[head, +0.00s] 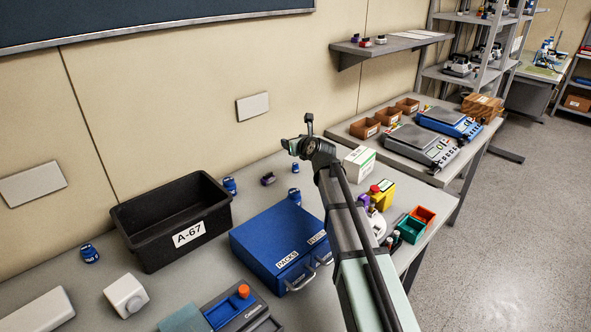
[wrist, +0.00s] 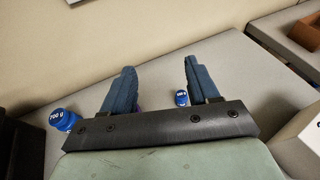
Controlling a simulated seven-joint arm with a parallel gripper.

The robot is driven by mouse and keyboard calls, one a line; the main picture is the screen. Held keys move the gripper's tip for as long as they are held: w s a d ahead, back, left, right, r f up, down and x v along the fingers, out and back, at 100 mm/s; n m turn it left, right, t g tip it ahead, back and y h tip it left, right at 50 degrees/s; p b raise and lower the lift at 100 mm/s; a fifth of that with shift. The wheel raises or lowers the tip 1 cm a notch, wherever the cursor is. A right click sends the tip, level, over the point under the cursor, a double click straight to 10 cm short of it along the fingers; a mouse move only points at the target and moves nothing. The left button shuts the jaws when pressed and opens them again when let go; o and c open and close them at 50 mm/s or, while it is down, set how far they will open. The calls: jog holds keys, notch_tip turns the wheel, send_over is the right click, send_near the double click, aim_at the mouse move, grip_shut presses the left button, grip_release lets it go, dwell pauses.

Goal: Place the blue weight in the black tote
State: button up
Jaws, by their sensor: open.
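Several blue weights stand on the table: one (head: 229,186) at the tote's back right corner, one (head: 89,254) left of the tote, and smaller ones (head: 295,196) and (head: 295,168) to its right. The wrist view shows a larger blue weight (wrist: 63,120) outside the left finger and a small one (wrist: 181,97) beside the right finger. The black tote (head: 138,244), labelled A-67, looks empty inside. My gripper (head: 297,136) is open and empty, above the back of the table; its fingers (wrist: 160,68) are spread apart.
A blue case (head: 262,243) labelled PACKS stands right of the tote. A small dark purple item (head: 268,179) lies behind it. A white box (head: 359,162), a yellow container (head: 382,195) and small bins (head: 411,229) are to the right. The wall (head: 215,60) rises behind.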

jog(key=w+a+r+n+g+h, duration=0.1)
jog(key=w+a+r+n+g, duration=0.15)
jog(key=w, duration=0.45)
jog(key=w+a+r+n+g, duration=0.1)
jog(key=w+a+r+g, duration=0.15)
jog(key=w, duration=0.45)
jog(key=g+h, duration=0.5)
jog(key=g, duration=0.3)
send_over(295, 164)
notch_tip(295, 164, down, 5)
jog(key=shift+n, duration=0.35)
jog(key=f, duration=0.8)
jog(key=shift+w+d+f, duration=0.1)
jog(key=shift+d+f, duration=0.15)
jog(key=shift+f, duration=0.05)
jog(key=shift+a+f, duration=0.15)
jog(key=shift+f, duration=2.4)
grip_shut()
